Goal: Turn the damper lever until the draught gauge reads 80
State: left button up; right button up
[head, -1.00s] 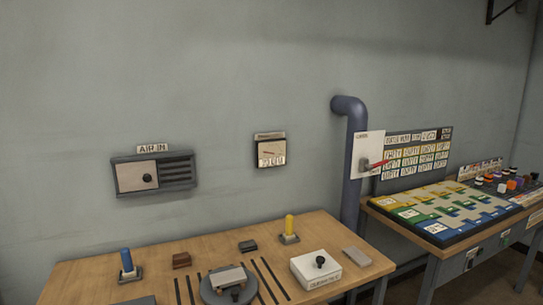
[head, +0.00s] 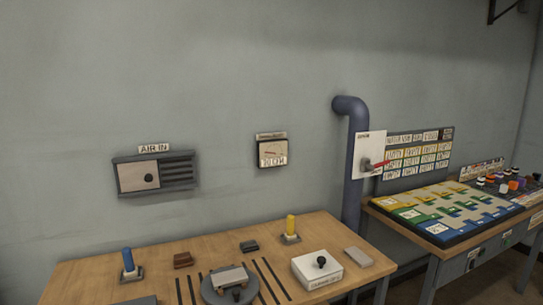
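A red lever (head: 376,165) sits on a white plate (head: 369,150) fixed to the blue-grey pipe at the right of the workbench. It points right and slightly up; I take it to be the damper lever. A small square gauge (head: 271,151) hangs on the wall left of the pipe. It has a red needle and a label below the dial; the reading is too small to tell. Neither of my grippers shows in the head view.
A wooden workbench (head: 345,249) holds a white box with a black knob (head: 318,269), a round turntable (head: 215,295), and blue (head: 128,260) and yellow (head: 291,225) upright handles. An AIR IN vent (head: 155,173) is on the wall. A second table (head: 395,229) with a coloured board stands right.

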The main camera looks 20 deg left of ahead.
aim_at(371, 167)
jog(key=i+l+u, duration=0.4)
jog(key=i+l, duration=0.4)
jog(key=l, duration=0.1)
